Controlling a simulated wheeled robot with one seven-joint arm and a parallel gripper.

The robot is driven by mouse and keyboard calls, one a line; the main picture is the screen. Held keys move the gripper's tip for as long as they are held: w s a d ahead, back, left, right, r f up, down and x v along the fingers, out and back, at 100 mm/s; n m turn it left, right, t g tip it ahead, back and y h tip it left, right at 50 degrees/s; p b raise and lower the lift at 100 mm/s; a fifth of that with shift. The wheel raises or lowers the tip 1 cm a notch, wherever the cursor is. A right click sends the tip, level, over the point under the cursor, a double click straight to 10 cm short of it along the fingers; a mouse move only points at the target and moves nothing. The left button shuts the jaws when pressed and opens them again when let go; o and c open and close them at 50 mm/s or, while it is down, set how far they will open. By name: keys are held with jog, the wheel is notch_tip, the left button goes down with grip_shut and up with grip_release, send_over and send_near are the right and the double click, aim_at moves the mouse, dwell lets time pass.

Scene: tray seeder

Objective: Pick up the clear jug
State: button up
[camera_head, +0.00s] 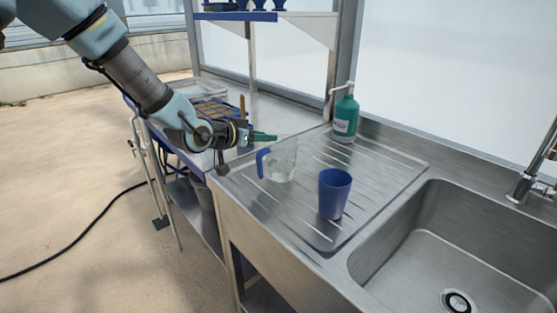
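The clear jug (282,160) stands upright on the ribbed steel drainboard (305,227), with its blue handle (262,163) on the left side. My gripper (265,137) comes in from the upper left. Its green fingertip points right, just above and left of the jug's rim in the picture. I cannot tell whether it touches the jug. The two fingers cannot be made out apart, so its opening is unclear. Nothing held shows in it.
A blue cup (334,195) stands right of and nearer than the jug. A green pump bottle (345,117) stands behind, near the wall. The sink basin (420,240) and tap (530,175) are at the right. A seed tray (212,110) lies on the bench behind my wrist.

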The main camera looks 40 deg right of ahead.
jog(key=shift+c, duration=0.2)
grip_shut()
dwell(1.1)
